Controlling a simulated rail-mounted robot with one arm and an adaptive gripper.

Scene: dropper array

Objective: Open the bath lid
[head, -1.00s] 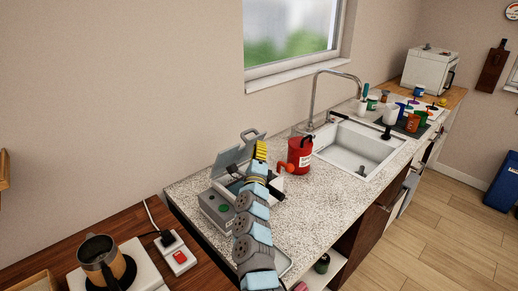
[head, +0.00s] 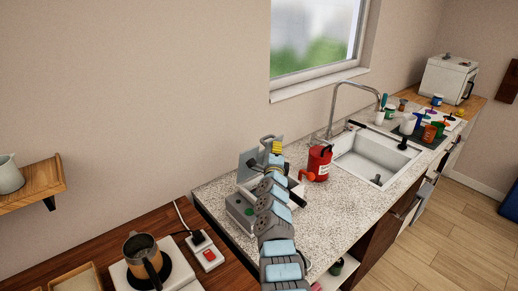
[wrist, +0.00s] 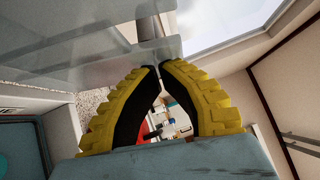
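The bath is a grey box (head: 237,212) with a green button, on the near left end of the speckled counter. Its grey lid (head: 247,164) stands raised and tilted up at the back, with a loop handle on top. My gripper (head: 277,147) is in front of the lid, above the bath, and hides part of both. In the wrist view, my gripper's yellow fingers (wrist: 160,66) have their tips together, with nothing clearly held between them. A pale translucent panel, seemingly the lid (wrist: 95,50), lies just beyond the tips; whether they touch it I cannot tell.
A red can (head: 319,163) stands right of my gripper, near the sink (head: 365,158). Coloured cups stand beyond the sink. A mug (head: 143,260) and a red-switch power strip (head: 208,254) are on the wooden surface at left. The counter's front part is clear.

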